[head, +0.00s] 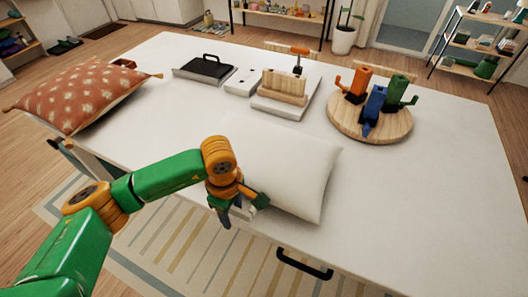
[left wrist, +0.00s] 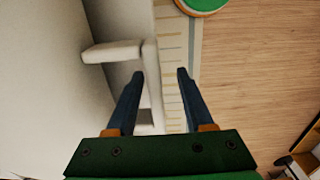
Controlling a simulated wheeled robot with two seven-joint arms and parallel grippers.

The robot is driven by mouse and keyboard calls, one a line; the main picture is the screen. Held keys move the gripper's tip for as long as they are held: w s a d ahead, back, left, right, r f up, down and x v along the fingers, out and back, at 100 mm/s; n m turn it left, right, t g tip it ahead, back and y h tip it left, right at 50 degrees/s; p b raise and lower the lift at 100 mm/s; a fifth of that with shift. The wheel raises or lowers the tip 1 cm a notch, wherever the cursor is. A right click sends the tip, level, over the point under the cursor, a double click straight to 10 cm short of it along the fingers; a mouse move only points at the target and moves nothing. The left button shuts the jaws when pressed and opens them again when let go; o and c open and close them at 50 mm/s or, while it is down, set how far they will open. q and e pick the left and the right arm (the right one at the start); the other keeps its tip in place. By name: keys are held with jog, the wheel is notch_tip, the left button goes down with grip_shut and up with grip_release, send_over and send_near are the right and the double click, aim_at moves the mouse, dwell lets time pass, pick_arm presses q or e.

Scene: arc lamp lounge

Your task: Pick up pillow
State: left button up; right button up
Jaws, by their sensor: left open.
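A plain white pillow (head: 290,165) lies flat on the white table in the middle of the head view, close to the front edge. A second pillow (head: 78,95), rust-orange with pale spots and tassels, lies at the table's left end. My left gripper (head: 242,211) is at the white pillow's front left side, by the table's front edge; contact is unclear. In the left wrist view the gripper (left wrist: 160,75) has its two dark fingers apart, with nothing clearly held between them. My right gripper is not in view.
The white table (head: 420,190) also holds a black-handled tray (head: 205,68), a white and wooden block set (head: 285,90), and a round wooden board (head: 365,125) with orange, blue and green figures. The table's right side is bare. A striped rug (head: 190,245) lies in front.

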pick_arm(q)
jog(key=shift+w+f, duration=0.1)
jog(key=shift+f, duration=0.5)
jog(key=shift+w+a+f, duration=0.1)
jog(key=shift+w+f, duration=0.15)
jog(key=shift+f, duration=0.1)
jog(key=shift+s+r, duration=0.1)
jog(key=shift+s, duration=0.05)
grip_shut()
dwell(0.5)
